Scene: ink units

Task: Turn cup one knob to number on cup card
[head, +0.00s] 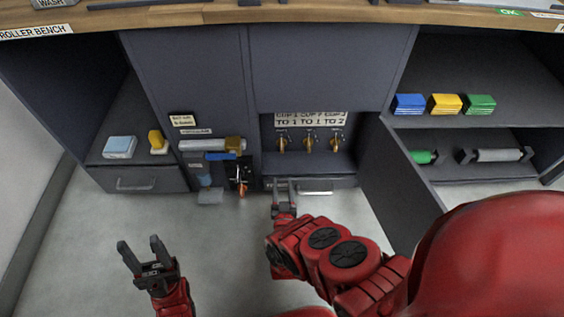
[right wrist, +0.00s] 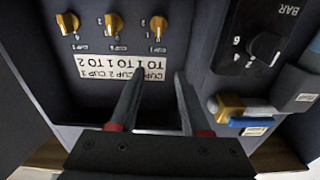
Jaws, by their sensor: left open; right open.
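The cup one knob (head: 283,144) is the leftmost of three brass knobs in the open middle bay. In the right wrist view, which is upside down, it is the rightmost knob (right wrist: 158,25). The cup card (head: 310,119) above the knobs reads cup 1 to 1, cup 2 to 1, cup 3 to 2; it also shows in the right wrist view (right wrist: 122,65). The knob's exact setting is too small to read. My right gripper (head: 284,185) is open and empty, in front of the bay and apart from the knob. My left gripper (head: 140,245) is open and empty over the floor.
A drawer handle (head: 302,193) lies under the bay. A unit with a brass-ended cylinder (head: 212,144) and a BAR dial (right wrist: 264,46) stands beside the bay. An open door (head: 400,178) juts out on the right. Shelves hold blue, yellow and green blocks (head: 445,104).

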